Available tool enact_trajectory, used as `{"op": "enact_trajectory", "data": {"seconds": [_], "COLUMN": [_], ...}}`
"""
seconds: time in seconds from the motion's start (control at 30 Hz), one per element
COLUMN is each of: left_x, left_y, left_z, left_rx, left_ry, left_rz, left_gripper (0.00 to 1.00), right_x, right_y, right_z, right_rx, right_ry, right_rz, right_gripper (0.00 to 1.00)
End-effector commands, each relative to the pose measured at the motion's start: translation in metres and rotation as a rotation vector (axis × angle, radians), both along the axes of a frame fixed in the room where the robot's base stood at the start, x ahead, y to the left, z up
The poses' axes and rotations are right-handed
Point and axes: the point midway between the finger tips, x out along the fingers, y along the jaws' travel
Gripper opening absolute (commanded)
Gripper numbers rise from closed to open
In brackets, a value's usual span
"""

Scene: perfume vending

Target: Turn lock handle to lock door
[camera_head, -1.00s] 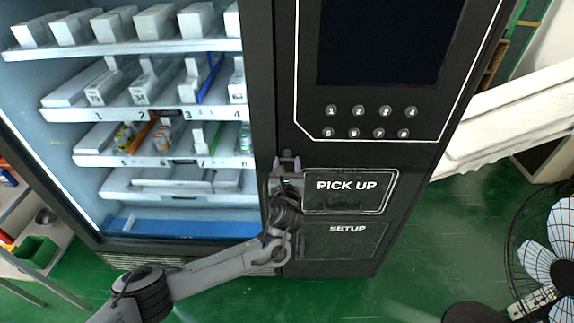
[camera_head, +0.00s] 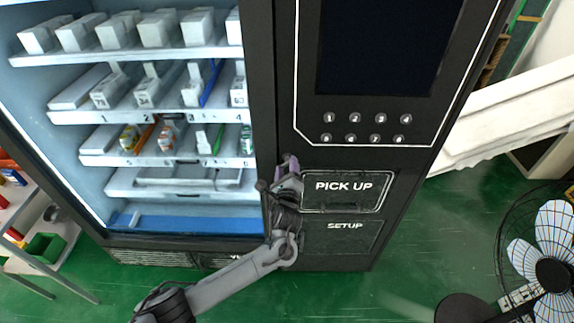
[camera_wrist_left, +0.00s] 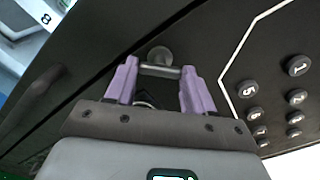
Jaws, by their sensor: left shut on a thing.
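The lock handle (camera_wrist_left: 160,71) is a small grey bar on a round knob, set in the black front of the vending machine. In the left wrist view it lies between the two purple fingertips of my left gripper (camera_wrist_left: 160,68), which is shut on it, one finger at each end of the bar. In the head view my left gripper (camera_head: 287,164) is at the machine front, just left of the PICK UP panel (camera_head: 345,190). It hides the handle there. The glass door (camera_head: 150,180) side with lit shelves is left of it. My right gripper is out of view.
Number buttons (camera_head: 365,128) and a dark screen (camera_head: 388,45) are above the PICK UP panel. The SETUP panel (camera_head: 340,236) is below it. A fan (camera_head: 553,270) stands at the right. A shelf with a green bin (camera_head: 45,246) is at the left.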

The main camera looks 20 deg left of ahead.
Motion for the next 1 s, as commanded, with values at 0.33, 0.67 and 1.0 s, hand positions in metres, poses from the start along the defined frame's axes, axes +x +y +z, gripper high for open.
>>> {"op": "enact_trajectory", "data": {"seconds": [0.33, 0.67, 1.0], "left_x": [-0.001, 0.0, 0.0], "left_y": [-0.001, 0.0, 0.0], "left_z": [-0.001, -0.001, -0.001], "left_rx": [-0.314, -0.576, -0.734], "left_ry": [-0.105, -0.198, -0.252], "left_rz": [0.001, 0.002, 0.001], "left_gripper": [0.23, 0.23, 0.23], "right_x": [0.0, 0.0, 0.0], "right_y": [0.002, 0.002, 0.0], "right_z": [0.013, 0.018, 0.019], "right_rx": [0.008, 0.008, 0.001], "right_ry": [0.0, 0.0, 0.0], "right_rz": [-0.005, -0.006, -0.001], "right_gripper": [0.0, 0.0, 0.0]}}
